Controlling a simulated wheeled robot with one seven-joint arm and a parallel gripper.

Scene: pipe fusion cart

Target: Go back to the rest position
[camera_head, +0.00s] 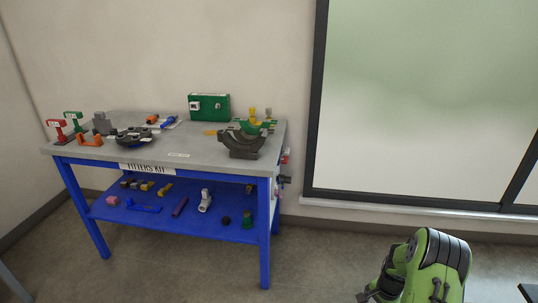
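A green and black part of my arm (430,265) shows at the lower right of the head view. My gripper is not clearly visible, so its fingers cannot be seen. The arm stands apart from the blue workbench (262,184), with open floor between them. The bench has a grey top and a "FITTERS KIT" label on its front.
The bench top holds a green box (209,107), a dark grey curved clamp (241,144), a black round part (133,136) and an orange bracket (89,139). Small fittings lie on the blue lower shelf (150,228). A window (430,100) is behind. The floor (320,255) is clear.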

